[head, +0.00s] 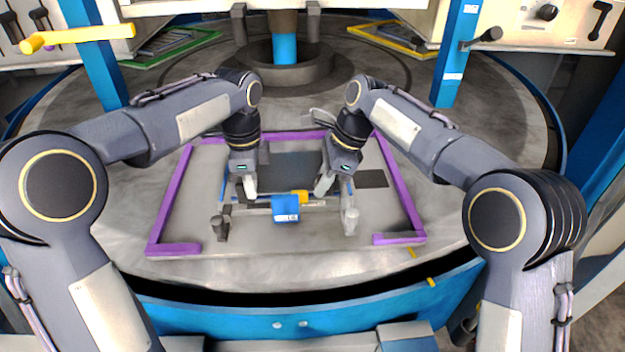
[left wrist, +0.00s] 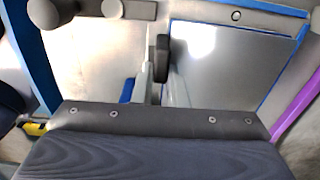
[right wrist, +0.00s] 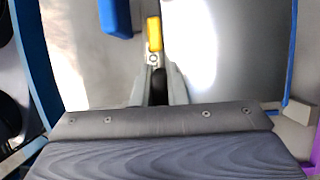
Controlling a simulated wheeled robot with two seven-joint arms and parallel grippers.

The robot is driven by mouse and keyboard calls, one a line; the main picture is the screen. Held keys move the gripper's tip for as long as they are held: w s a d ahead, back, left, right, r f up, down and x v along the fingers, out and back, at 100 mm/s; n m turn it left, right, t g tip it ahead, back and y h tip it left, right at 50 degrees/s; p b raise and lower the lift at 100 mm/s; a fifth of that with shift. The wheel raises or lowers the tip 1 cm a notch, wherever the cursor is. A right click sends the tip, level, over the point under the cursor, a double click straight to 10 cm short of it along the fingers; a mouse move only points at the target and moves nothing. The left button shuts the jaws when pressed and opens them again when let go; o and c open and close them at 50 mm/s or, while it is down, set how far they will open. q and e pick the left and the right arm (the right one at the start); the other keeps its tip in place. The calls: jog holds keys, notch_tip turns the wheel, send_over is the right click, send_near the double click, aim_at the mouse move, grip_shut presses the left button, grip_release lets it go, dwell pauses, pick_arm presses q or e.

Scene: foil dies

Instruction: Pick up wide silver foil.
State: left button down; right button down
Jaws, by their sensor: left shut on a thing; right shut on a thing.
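The wide silver foil appears to be the pale sheet with thin blue edges inside the purple frame; it fills much of the left wrist view (left wrist: 215,60) and the right wrist view (right wrist: 240,55). My left gripper (head: 250,192) is shut at its left part, with a dark piece between the fingers in the left wrist view. My right gripper (head: 321,189) is shut at its right part, beside a yellow piece (head: 300,196). The contact points are small and partly hidden by the fingers. I cannot tell whether the foil is raised.
A purple frame (head: 173,195) lies around the work area on the round grey table (head: 120,220). A blue block (head: 286,208) sits between the grippers. Grey posts stand near left (head: 219,228) and right (head: 350,219). A green frame (head: 175,48) and yellow frame (head: 385,40) lie behind.

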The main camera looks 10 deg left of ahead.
jog(key=w+d, duration=0.1)
jog(key=d, duration=0.4)
jog(key=w+d, duration=0.2)
jog(key=d, duration=0.4)
jog(key=w+d+r, duration=0.1)
jog(key=d, duration=0.5)
jog(key=shift+w+d, duration=0.2)
notch_tip(320, 180, up, 7)
pick_arm(q)
jog(key=c, duration=1.4)
grip_release()
jog(key=shift+o, duration=0.2)
